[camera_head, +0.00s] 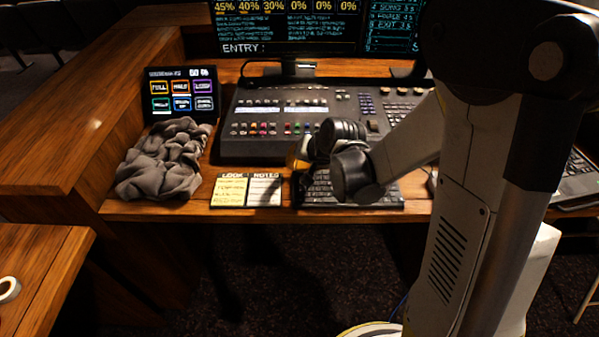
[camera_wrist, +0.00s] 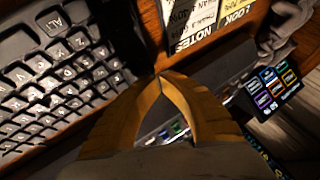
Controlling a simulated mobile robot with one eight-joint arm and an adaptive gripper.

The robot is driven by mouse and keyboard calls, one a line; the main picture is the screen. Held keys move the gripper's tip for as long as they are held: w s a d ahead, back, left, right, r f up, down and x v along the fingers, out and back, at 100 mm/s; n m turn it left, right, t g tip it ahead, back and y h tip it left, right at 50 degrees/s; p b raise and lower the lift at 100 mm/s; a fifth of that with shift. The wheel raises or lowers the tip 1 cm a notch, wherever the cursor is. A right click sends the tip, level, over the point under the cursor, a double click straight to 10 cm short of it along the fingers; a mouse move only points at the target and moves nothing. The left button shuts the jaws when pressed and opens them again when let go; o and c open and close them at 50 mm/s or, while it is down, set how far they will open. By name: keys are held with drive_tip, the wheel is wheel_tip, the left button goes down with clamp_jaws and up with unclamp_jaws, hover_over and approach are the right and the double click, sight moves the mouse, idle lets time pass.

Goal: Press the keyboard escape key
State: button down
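The black keyboard (camera_head: 322,196) lies at the desk's front edge in the head view, partly covered by my arm. In the wrist view its keys (camera_wrist: 62,90) fill the left side, seen turned round, with an ALT key near the top. I cannot make out the escape key; my fingers block part of the keyboard's end. My gripper (camera_wrist: 160,76) has its two yellow-brown fingers with tips together and nothing between them. In the head view my gripper (camera_head: 297,158) is mostly hidden behind my wrist, at the keyboard's left end. I cannot tell whether the tips touch anything.
A note sheet (camera_head: 246,190) lies left of the keyboard. A crumpled grey cloth (camera_head: 165,160) and a small button screen (camera_head: 181,90) are farther left. The mixing console (camera_head: 240,128) stands behind the keyboard, with monitors above. A laptop (camera_head: 578,180) is at right.

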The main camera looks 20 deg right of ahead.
drive_tip(key=shift+f, duration=0.25)
drive_tip(key=shift+r, duration=0.1)
idle(0.3)
drive_tip(key=shift+r+p, duration=0.35)
drive_tip(key=shift+r, duration=0.3)
drive_tip(key=shift+r+p, duration=1.95)
drive_tip(key=shift+r, duration=0.6)
